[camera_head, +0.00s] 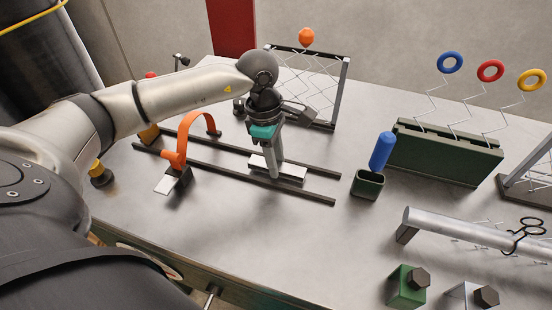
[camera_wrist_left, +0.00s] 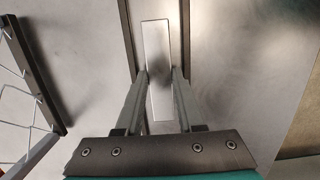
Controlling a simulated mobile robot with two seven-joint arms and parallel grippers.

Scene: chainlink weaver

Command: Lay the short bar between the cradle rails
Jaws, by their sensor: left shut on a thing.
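The short bar (camera_head: 292,173) is a pale, silvery block. It lies lengthwise between the two dark cradle rails, the near one (camera_head: 225,172) and the far one (camera_head: 322,170), roughly parallel to them. My left gripper (camera_head: 273,172) points down over it and is shut on it. In the left wrist view the bar (camera_wrist_left: 155,38) runs between the fingertips (camera_wrist_left: 160,76), with a dark rail (camera_wrist_left: 128,25) on the left and another (camera_wrist_left: 185,25) on the right. I cannot tell whether the bar touches the table. My right gripper is not in view.
An orange arched strap (camera_head: 185,135) stands by the rails at left. A mesh frame (camera_head: 340,90) stands behind. A green cup (camera_head: 367,185) with a blue handle (camera_head: 382,150) is just right of the rails. A green box (camera_head: 445,155) stands farther right. The front-centre table is clear.

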